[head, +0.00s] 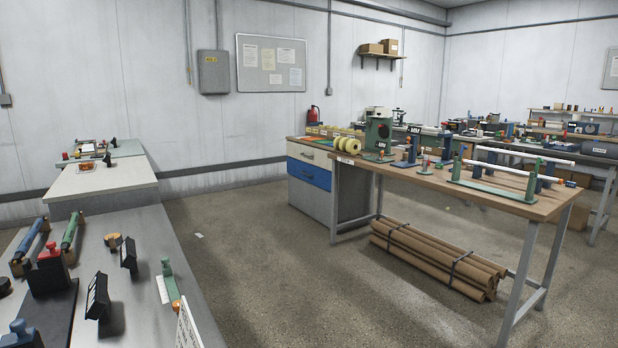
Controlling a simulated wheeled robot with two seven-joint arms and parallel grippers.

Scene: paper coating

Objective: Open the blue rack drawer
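A low cabinet (320,206) stands at the left end of the wooden workbench, across the room. Its front has a white drawer (309,154) on top and a blue drawer (309,173) just below. The blue drawer looks shut, its front level with the cabinet face. A grey panel (313,198) lies under it. Neither of my grippers shows in the head view.
A wooden workbench (520,208) with tools extends right of the cabinet; bundled brown tubes (435,258) lie beneath it. A grey table (140,322) with several devices stands at the near left. The floor (245,240) between is mostly clear.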

